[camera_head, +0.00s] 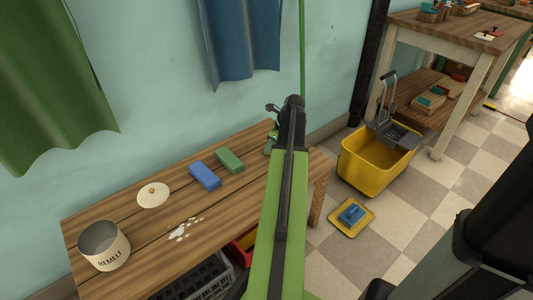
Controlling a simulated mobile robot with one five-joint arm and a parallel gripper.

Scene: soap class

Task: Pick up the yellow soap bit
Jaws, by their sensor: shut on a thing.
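My gripper (271,139) is over the far right end of the wooden bench, near the wall. It is mostly hidden behind my own green arm. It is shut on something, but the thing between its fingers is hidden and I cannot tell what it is. I see no yellow soap bit anywhere on the open part of the bench. A blue block (204,176) and a green block (230,161) lie on the bench left of my gripper.
The bench (150,268) also holds a REMELT pot (104,248), a round cream lid (153,194) and pale crumbs (183,230). Right of it, a yellow mop bucket (372,165) and a yellow pad with a blue block (351,215) stand on the tiled floor. A second table (420,25) is behind.

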